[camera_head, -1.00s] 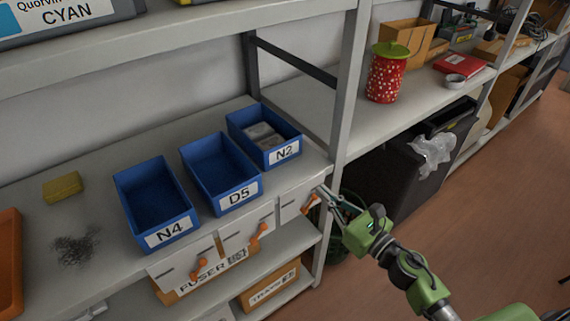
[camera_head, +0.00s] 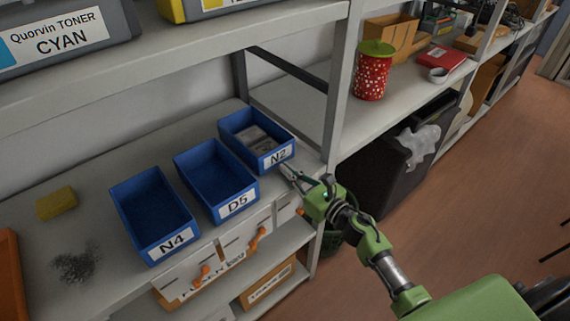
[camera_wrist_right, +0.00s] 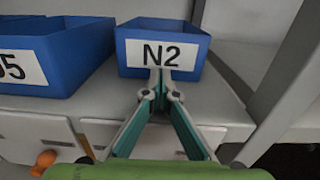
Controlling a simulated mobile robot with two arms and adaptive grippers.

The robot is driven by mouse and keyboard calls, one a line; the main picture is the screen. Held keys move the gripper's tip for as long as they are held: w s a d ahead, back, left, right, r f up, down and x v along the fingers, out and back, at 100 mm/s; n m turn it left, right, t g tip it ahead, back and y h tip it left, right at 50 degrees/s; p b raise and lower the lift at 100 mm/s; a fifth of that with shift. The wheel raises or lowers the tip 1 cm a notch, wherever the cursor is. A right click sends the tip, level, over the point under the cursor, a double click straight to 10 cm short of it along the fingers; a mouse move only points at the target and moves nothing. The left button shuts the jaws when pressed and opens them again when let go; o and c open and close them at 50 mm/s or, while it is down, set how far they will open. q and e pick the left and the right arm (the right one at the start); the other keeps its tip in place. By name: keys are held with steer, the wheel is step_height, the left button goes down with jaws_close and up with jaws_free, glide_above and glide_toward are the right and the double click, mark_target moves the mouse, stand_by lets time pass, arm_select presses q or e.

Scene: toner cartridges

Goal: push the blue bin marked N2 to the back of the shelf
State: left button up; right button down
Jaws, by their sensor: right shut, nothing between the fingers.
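The blue bin marked N2 (camera_head: 257,141) stands on the shelf board (camera_head: 95,160), right of the D5 bin, with pale packets inside. In the right wrist view the N2 bin (camera_wrist_right: 163,46) is straight ahead, its label facing me. My right gripper (camera_head: 287,170) is shut and empty, its fingertips at the front face of N2, low on the label. In the right wrist view the fingertips (camera_wrist_right: 160,72) overlap the label's lower edge; whether they touch it I cannot tell for sure. My left gripper is not in view.
The blue D5 bin (camera_head: 215,180) stands close left of N2, and the N4 bin (camera_head: 153,215) farther left. A grey shelf post (camera_head: 338,90) rises right of N2. A yellow sponge (camera_head: 56,203) lies at left. Orange-handled drawers (camera_head: 246,235) hang below the board.

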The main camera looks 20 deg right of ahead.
mark_target(278, 162)
steer(key=shift+x, duration=0.85)
steer(key=shift+w+a, duration=0.1)
steer(key=shift+w, duration=0.05)
steer(key=shift+b+x, duration=0.75)
steer(key=shift+x, duration=0.25)
steer(key=shift+w+a, duration=0.15)
steer(key=shift+w, duration=0.25)
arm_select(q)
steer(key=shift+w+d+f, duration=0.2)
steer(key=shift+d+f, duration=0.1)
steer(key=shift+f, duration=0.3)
arm_select(e)
steer(key=shift+s, duration=0.1)
